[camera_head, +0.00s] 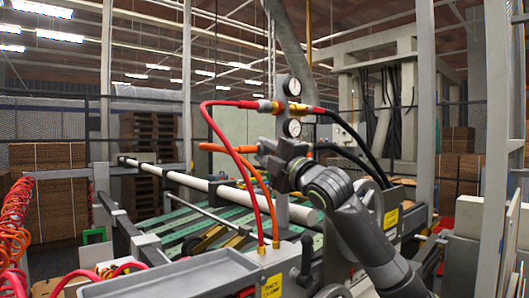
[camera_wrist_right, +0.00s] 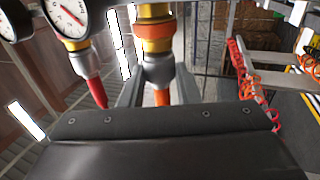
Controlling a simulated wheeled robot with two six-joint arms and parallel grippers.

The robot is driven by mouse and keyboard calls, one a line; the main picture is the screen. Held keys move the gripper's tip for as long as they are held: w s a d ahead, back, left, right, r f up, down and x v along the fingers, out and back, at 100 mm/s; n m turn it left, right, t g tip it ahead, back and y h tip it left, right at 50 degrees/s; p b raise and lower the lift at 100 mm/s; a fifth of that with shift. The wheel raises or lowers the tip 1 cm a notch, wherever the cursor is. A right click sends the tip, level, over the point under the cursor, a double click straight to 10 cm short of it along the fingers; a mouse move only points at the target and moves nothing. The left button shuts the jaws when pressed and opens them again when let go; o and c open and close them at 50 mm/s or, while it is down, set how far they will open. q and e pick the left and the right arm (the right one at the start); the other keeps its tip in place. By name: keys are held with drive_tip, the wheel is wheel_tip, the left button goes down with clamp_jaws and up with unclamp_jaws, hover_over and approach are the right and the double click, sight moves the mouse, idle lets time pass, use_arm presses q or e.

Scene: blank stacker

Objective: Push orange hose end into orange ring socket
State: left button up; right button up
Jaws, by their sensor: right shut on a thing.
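The orange hose (camera_head: 234,149) loops up from the machine and ends in a fitting at my right gripper (camera_head: 274,165). In the wrist view the hose (camera_wrist_right: 162,97) sits between the fingers of my right gripper (camera_wrist_right: 158,92), below a brass and silver fitting (camera_wrist_right: 158,70). The gripper is shut on this hose end. The orange ring socket (camera_wrist_right: 154,38) is directly above the fitting, in line with it. They look touching or nearly so; I cannot tell how deep the end sits. In the head view the gripper hides this joint. My left gripper is not in view.
Beside it, a red hose (camera_head: 226,103) runs to a brass fitting (camera_head: 266,106) on the gauge post. Two round gauges (camera_head: 291,86) (camera_head: 292,128) and black hoses (camera_head: 352,134) crowd the post. A white roller (camera_head: 190,181) lies to the left. Coiled hoses (camera_head: 15,215) hang at far left.

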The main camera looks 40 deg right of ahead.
drive_tip(key=shift+d+r, duration=0.1)
drive_tip(key=shift+d, duration=0.1)
idle(0.7)
drive_tip(key=o, duration=1)
drive_tip(key=shift+d, duration=0.15)
drive_tip(key=shift+c, duration=1.2)
drive_tip(key=shift+s+f+b, duration=0.4)
drive_tip(key=shift+s+f, duration=0.05)
drive_tip(key=shift+s, duration=0.05)
drive_tip(key=b+v, duration=0.4)
drive_tip(key=shift+f, duration=0.15)
drive_tip(key=b+v, duration=0.5)
drive_tip(key=shift+f, duration=0.1)
